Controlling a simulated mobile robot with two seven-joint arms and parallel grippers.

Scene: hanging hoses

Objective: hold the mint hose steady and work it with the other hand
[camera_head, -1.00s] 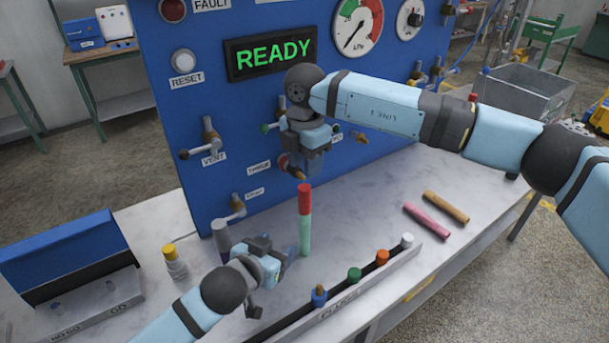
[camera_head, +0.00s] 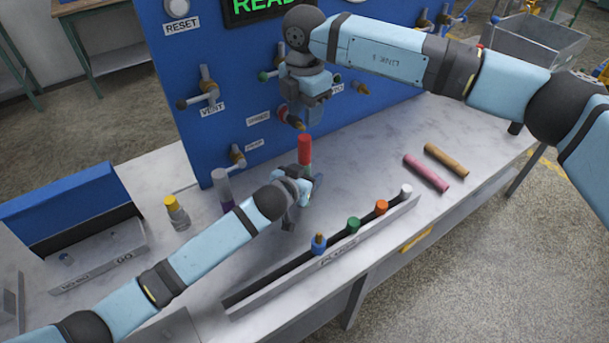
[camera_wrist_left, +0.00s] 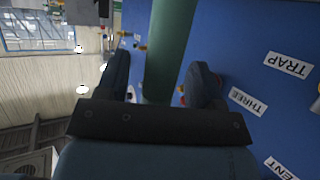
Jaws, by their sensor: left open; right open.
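The mint hose stands upright in front of the blue panel, its red top (camera_head: 304,148) showing in the head view. My left gripper hides most of its mint part there. In the left wrist view the mint hose (camera_wrist_left: 170,45) runs between the two fingers of my left gripper (camera_wrist_left: 160,68), with gaps on both sides. My left gripper (camera_head: 308,186) is open around the hose, below the red top. My right gripper (camera_head: 296,120) is open just above the red top, in front of the panel, pointing down. Its fingertips are hard to make out.
The blue panel (camera_head: 190,60) with valve handles stands behind. A plug rack (camera_head: 335,262) with several coloured plugs lies in front. A pink rod (camera_head: 426,173) and a tan rod (camera_head: 447,161) lie right. A purple-and-grey cylinder (camera_head: 222,190) and a yellow-topped bottle (camera_head: 176,212) stand left.

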